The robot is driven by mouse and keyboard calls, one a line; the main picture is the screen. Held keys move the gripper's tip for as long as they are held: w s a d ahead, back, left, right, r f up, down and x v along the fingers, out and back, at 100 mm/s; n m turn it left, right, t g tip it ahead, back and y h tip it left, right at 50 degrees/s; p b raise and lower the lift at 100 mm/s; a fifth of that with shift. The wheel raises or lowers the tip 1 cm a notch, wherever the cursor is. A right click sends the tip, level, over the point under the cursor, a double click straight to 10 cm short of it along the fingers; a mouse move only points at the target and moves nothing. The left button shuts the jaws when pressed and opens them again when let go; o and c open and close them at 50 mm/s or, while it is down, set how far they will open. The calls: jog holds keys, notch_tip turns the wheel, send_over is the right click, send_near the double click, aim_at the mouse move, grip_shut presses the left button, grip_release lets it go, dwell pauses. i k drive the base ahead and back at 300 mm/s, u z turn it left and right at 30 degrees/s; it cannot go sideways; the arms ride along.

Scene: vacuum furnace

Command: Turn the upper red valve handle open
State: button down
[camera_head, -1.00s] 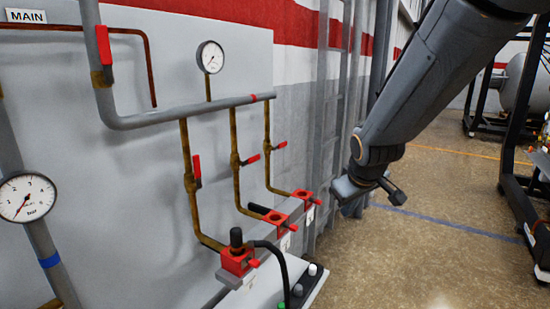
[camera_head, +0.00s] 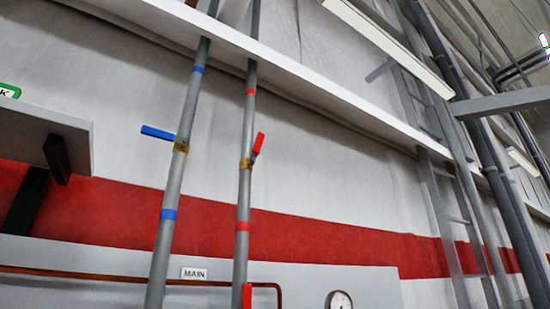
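The upper red valve handle (camera_head: 259,143) sits on a brass fitting (camera_head: 246,163) on the right grey pipe (camera_head: 248,120). The handle tilts up and to the right, away from the pipe line at a small angle. Lower on the same pipe, part of another red handle (camera_head: 247,296) shows at the bottom edge. My gripper is not in the present view, so its distance from the handle does not show.
A blue handle (camera_head: 158,133) points left from the left grey pipe (camera_head: 185,130). A MAIN sign (camera_head: 194,273) and a pressure gauge (camera_head: 339,300) are below. A grey shelf (camera_head: 45,125) juts out at left. A ladder (camera_head: 450,200) stands at right.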

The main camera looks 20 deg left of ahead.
aim_at(260, 138)
jog(key=u, duration=1.45)
